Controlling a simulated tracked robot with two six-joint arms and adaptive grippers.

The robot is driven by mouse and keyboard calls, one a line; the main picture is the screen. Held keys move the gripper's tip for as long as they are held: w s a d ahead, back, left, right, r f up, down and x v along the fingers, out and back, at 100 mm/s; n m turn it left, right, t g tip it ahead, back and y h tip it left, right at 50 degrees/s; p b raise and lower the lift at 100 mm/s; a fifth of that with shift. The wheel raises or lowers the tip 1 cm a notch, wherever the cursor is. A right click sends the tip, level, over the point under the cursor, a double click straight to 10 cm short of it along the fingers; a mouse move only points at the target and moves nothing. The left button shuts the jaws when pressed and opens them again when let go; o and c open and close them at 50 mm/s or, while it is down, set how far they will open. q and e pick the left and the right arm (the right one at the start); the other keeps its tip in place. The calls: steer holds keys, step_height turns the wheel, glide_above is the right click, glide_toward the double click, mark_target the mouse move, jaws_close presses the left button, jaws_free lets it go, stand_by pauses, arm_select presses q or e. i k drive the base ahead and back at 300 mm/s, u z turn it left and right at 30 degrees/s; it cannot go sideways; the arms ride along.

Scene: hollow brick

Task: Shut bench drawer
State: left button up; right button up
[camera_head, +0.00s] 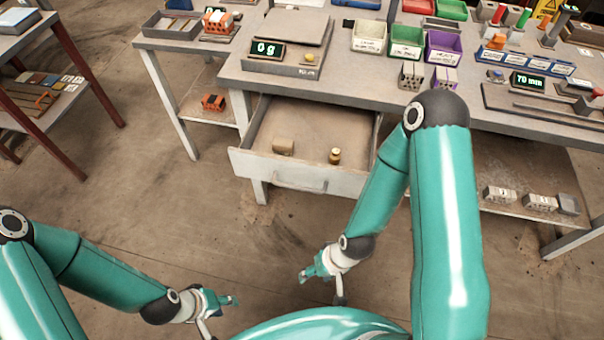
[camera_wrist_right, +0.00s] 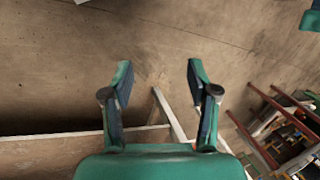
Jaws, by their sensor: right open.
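The bench drawer (camera_head: 252,166) is pulled out from under the bench in the head view. Its pale front panel carries a bar handle (camera_head: 300,184). Inside lie a tan block (camera_head: 283,146) and a small brass-coloured cylinder (camera_head: 335,156). My right gripper (camera_head: 321,287) is open and empty, in front of and below the drawer front, apart from it. In the right wrist view its two fingers (camera_wrist_right: 157,82) stand wide apart over the floor. My left gripper (camera_head: 222,316) is low at the left, away from the drawer; its fingers look spread and empty.
The bench top (camera_head: 345,85) holds a scale (camera_head: 290,45) reading 0 g, coloured bins (camera_head: 406,38) and hollow bricks (camera_head: 411,75). A lower shelf at right holds more blocks (camera_head: 500,195). A red-legged table (camera_head: 95,75) stands at left. Floor before the drawer is clear.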

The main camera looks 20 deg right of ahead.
mark_target(316, 128)
steer(key=z, duration=0.85)
steer(key=k, duration=0.4)
steer(key=u, duration=0.3)
